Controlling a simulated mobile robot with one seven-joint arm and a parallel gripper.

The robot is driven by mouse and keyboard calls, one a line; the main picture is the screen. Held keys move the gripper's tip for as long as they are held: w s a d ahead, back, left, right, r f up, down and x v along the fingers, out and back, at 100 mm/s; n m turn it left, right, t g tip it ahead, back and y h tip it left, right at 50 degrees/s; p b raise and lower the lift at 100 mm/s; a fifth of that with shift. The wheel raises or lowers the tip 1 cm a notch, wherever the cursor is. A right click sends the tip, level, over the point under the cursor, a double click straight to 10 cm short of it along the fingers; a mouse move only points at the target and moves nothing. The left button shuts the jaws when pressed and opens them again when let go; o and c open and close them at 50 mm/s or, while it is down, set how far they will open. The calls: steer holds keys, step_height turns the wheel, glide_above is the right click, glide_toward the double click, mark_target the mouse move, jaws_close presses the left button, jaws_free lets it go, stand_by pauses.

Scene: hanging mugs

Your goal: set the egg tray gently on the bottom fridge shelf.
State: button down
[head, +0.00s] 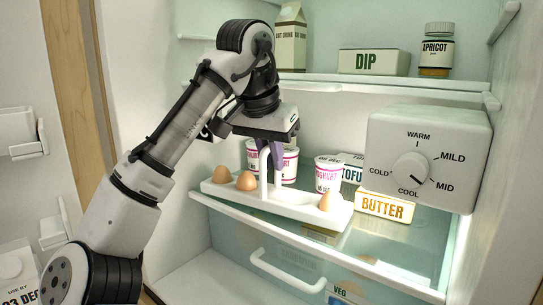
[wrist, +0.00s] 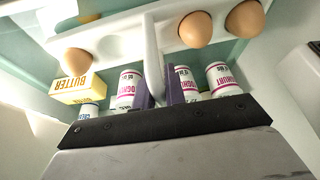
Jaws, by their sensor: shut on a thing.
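The white egg tray (head: 290,205) holds three brown eggs, two at its left end (head: 246,181) and one at its right end (head: 327,201). Its upright loop handle (head: 265,170) stands between them. My gripper (head: 270,153) is shut on the handle from above, and its purple fingers close on it in the wrist view (wrist: 160,92). The tray looks level, over the front of the fridge shelf (head: 385,262) above the drawer. Whether its underside touches that shelf cannot be told.
A dial box (head: 430,160) is at right. An upper shelf (head: 390,87) with a dip box (head: 374,62) is above. Bare shelf shows front right.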

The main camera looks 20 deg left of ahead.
steer(key=shift+f, duration=0.35)
steer(key=c, duration=1.4)
jaws_free()
steer(key=shift+r, duration=0.1)
steer(key=shift+r, duration=3.4)
steer(key=shift+s+a, duration=0.8)
steer(key=shift+s, duration=1.4)
steer(key=shift+s+a, duration=0.8)
steer(key=shift+s, duration=1.45)
steer(key=shift+s+a, duration=0.8)
steer(key=shift+s, duration=1.4)
